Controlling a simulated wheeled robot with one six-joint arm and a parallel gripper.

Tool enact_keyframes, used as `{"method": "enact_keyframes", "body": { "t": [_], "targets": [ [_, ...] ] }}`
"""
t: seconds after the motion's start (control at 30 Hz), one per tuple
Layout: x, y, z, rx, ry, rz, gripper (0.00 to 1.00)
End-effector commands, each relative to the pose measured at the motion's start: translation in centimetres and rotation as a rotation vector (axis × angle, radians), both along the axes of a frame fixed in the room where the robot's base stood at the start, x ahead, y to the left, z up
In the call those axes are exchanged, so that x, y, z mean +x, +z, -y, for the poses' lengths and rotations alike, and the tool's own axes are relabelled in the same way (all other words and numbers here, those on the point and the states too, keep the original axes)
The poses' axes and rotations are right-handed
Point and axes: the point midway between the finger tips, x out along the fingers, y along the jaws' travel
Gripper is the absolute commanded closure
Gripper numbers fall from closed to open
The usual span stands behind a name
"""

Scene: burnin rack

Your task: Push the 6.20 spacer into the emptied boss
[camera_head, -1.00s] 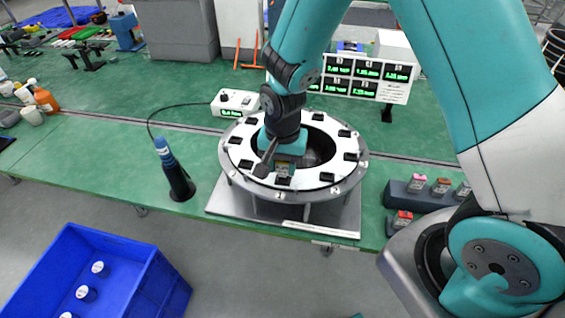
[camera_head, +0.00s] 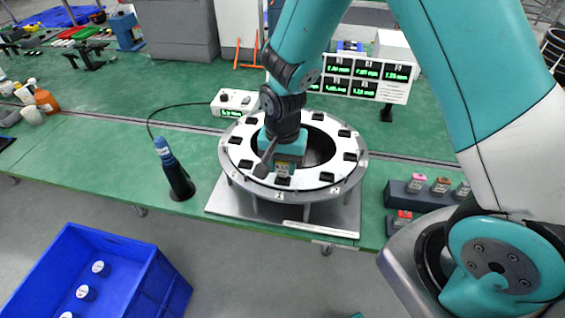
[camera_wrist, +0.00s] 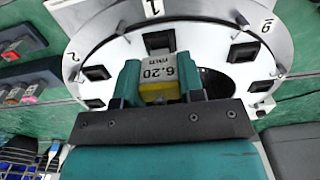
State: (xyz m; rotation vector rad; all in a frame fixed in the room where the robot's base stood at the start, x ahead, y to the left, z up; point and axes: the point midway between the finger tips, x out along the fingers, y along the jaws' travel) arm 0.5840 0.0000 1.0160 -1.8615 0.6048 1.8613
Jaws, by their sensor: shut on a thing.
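My gripper (camera_wrist: 160,85) is shut on the 6.20 spacer (camera_wrist: 158,72), a block with a grey face marked "6.20 mm" and a yellow part below. The spacer also shows in the head view (camera_head: 284,168), at the near side of the white ring (camera_head: 235,172). The ring carries several dark square bosses (camera_wrist: 243,48) and numbers along its rim. The spacer is over the ring near number 1.
A display board (camera_head: 398,87) with green readouts stands behind the ring. A dark rack (camera_head: 405,200) with several spacers is at right. A blue-handled tool (camera_head: 172,168) stands at left. A blue bin (camera_head: 155,275) is below the bench edge at lower left.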

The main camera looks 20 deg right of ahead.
Motion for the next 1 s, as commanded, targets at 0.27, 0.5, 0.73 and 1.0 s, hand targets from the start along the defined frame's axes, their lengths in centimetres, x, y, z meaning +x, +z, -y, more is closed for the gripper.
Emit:
{"method": "enact_keyframes", "body": {
  "t": [0.27,0.5,0.73,1.0],
  "targets": [
    [0.0,0.0,0.0,0.0,0.0,0.0,0.91],
    [0.0,-0.6,0.0,0.0,0.0,0.0,0.91],
    [0.0,-1.1,0.0,0.0,0.0,0.0,0.91],
    [0.0,-1.8,0.0,0.0,0.0,0.0,0.91]
  ]
}}
